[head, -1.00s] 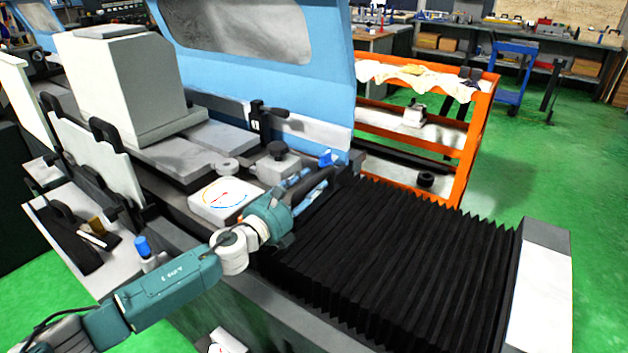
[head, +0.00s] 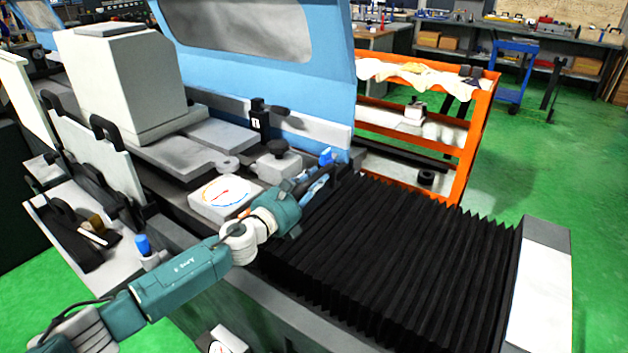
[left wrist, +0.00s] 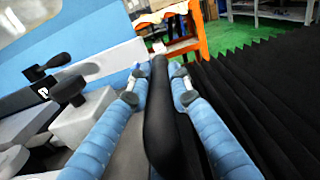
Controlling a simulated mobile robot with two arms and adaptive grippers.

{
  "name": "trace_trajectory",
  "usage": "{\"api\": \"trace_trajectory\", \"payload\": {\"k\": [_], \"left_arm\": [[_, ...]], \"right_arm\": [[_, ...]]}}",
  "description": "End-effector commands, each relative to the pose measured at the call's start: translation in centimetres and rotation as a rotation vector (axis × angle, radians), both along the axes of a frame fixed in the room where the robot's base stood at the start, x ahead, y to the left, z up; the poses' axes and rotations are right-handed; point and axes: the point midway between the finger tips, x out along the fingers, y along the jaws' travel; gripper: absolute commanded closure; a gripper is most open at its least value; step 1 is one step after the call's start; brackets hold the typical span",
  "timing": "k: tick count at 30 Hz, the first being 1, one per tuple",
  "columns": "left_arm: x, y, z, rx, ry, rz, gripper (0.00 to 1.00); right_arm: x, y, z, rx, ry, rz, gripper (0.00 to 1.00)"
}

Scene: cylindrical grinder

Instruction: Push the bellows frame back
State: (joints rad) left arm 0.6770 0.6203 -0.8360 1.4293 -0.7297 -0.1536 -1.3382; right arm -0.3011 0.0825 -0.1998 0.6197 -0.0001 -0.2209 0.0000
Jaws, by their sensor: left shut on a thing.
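The black pleated bellows (head: 410,255) cover the right part of the grinder bed in the head view. They also show at the right of the left wrist view (left wrist: 270,90). The bellows frame shows in the left wrist view as a thick black bar (left wrist: 172,135) at the bellows' left end. My left gripper (head: 318,178) is at that end. In the left wrist view, its blue fingers (left wrist: 158,84) lie on both sides of the bar, shut on it. In the head view my gripper hides much of the bar. My right gripper is not in view.
Left of my gripper are a round-dial gauge (head: 226,194), a grey block with a black knob (head: 278,162) and a black lever (head: 262,120). A blue guard (head: 250,60) stands behind. An orange cart (head: 470,140) is beyond the bellows. A pale end block (head: 542,285) closes the right.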

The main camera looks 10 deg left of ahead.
Motion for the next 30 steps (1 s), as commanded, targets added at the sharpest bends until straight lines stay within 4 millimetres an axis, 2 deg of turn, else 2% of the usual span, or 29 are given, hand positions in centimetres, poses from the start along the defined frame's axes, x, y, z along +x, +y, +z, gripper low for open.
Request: {"api": "trace_trajectory", "payload": {"k": [5,8,15,21,24,30], "left_arm": [[-0.7,-1.9,0.4,-0.003,-0.001,-0.006,1.00],[-1.6,-4.1,0.5,-0.005,0.001,-0.010,1.00],[-4.4,-10.7,0.5,-0.009,0.003,-0.020,1.00],[-6.4,-15.5,0.4,-0.008,0.001,-0.021,1.00],[-7.1,-17.3,0.4,-0.006,-0.002,-0.020,1.00],[-8.0,-19.4,0.3,-0.005,-0.002,-0.017,1.00]], "right_arm": [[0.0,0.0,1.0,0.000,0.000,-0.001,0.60],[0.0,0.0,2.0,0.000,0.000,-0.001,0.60],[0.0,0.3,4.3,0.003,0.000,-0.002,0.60],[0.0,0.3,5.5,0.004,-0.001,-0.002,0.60],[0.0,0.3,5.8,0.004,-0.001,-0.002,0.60],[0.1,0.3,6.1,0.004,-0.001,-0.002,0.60]]}}
